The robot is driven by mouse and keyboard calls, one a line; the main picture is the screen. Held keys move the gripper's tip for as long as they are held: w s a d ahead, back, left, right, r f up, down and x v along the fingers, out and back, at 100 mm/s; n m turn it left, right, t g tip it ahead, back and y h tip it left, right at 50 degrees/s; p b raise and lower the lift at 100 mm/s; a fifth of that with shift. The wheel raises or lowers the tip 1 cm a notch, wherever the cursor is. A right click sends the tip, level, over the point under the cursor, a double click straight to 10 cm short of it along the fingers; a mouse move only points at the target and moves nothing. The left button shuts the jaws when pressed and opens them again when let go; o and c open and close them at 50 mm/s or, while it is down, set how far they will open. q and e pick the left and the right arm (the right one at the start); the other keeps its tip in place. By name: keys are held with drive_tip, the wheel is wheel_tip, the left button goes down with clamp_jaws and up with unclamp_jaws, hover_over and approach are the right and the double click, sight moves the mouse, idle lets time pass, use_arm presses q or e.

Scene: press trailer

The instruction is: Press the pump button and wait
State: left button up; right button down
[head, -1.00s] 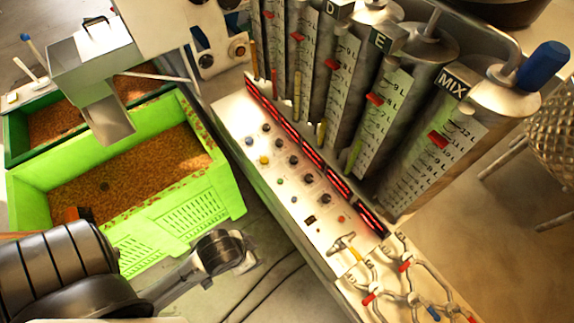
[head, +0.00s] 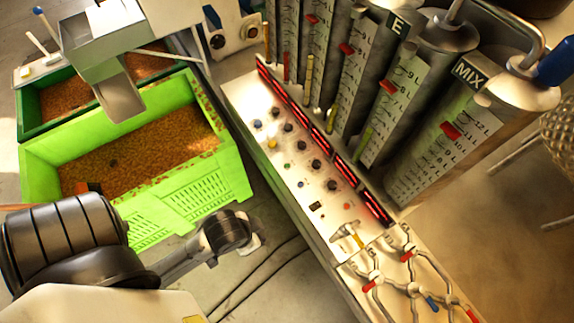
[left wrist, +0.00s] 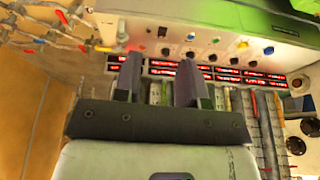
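The white control panel (head: 262,98) carries a row of black knobs (head: 302,145), a blue button (head: 257,124), a yellow button (head: 274,145), and small green and red buttons (head: 347,206). The labels are too small to read, so I cannot tell which is the pump button. No contact with a button shows. My right gripper is out of view.
Graduated metal tanks, one marked MIX (head: 468,74), stand behind the panel. Pipes with red and blue valve handles (head: 408,256) lie at its near end. A green crate of brown material (head: 40,180) stands left. Cables cross the floor.

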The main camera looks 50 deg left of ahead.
use_arm(q)
drive_tip(key=shift+a, duration=0.15)
clamp_jaws()
drive_tip(key=shift+d, duration=0.2)
idle(0.3)
drive_tip(key=shift+a, duration=0.15)
idle(0.4)
